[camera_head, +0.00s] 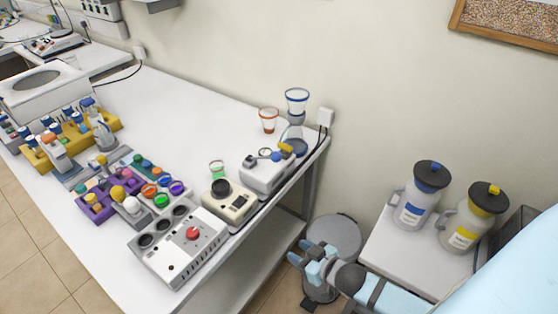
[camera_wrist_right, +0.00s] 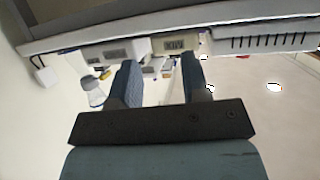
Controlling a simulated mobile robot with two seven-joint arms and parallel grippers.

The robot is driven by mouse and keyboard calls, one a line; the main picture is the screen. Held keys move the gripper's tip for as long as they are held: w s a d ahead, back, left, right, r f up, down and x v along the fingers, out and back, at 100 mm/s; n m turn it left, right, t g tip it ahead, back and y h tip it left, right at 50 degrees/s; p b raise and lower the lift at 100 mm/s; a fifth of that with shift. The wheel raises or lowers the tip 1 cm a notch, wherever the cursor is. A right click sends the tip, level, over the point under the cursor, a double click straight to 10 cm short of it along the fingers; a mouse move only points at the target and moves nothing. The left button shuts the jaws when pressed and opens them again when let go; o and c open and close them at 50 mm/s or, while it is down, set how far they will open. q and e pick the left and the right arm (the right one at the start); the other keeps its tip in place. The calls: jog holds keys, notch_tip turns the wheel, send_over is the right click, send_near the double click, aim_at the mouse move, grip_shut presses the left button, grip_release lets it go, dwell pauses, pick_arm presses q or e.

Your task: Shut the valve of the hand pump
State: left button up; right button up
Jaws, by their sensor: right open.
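What I take to be the hand pump is a grey-white unit (camera_head: 265,174) at the right end of the bench, below the glass funnel and flask (camera_head: 293,141). A blue knob (camera_head: 276,156) and a yellow part (camera_head: 286,148) show beside it; I cannot tell which is the valve or how it is set. My right gripper (camera_head: 303,254) is open and empty, apart from the pump, out past the bench's right edge and lower in the picture. In the right wrist view its two dark fingers (camera_wrist_right: 160,70) stand apart with nothing between them. My left gripper is not in view.
A beige device (camera_head: 230,202) and a white control box with a red knob (camera_head: 178,247) line the bench's front edge. An orange-rimmed beaker (camera_head: 268,121) stands behind. A round grey bin (camera_head: 337,233) and a side table with blue-labelled (camera_head: 411,213) and yellow-labelled jugs (camera_head: 464,236) are at right.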

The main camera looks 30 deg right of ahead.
jog(key=w+d+r+t+y+b, duration=0.25)
jog(key=w+d+b, duration=0.35)
jog(key=w+d, duration=0.65)
jog(key=n+y+b, duration=0.2)
jog(key=b, duration=0.1)
send_near(289, 147)
jog(key=shift+t+h, duration=0.35)
jog(key=shift+t, duration=0.1)
jog(key=x, duration=1)
jog(key=shift+a+f, duration=0.2)
jog(key=shift+x, duration=0.75)
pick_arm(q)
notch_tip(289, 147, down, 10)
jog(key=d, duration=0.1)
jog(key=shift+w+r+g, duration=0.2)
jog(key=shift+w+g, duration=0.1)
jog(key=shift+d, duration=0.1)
pick_arm(e)
grip_shut()
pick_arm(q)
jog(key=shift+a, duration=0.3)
